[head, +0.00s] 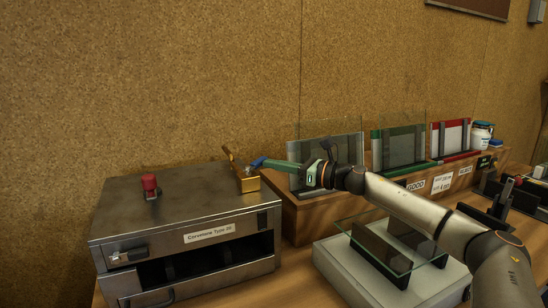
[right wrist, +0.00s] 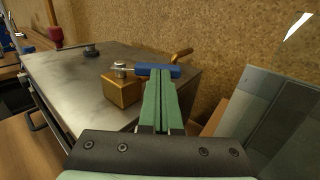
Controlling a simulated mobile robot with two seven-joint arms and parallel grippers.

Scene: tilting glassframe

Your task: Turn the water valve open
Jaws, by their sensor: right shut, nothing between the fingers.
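The water valve is a brass block (head: 248,183) on the right rear corner of a metal box in the head view. It also shows in the right wrist view (right wrist: 122,93). Its blue handle (right wrist: 158,70) extends right from a silver stem above the block. In the head view the handle (head: 257,161) is small and partly overlapped by the gripper. My right gripper (head: 269,163) is shut and empty, its green fingers (right wrist: 161,82) close together. The fingertips are at the handle's free end; I cannot tell whether they touch it. My left gripper is not in view.
The metal box (head: 190,215) carries a red knob (head: 149,183). To the right stand a wooden rack (head: 300,222) with framed glass panels and a white base (head: 345,285) holding a glass plate. A cork wall (head: 150,80) rises behind.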

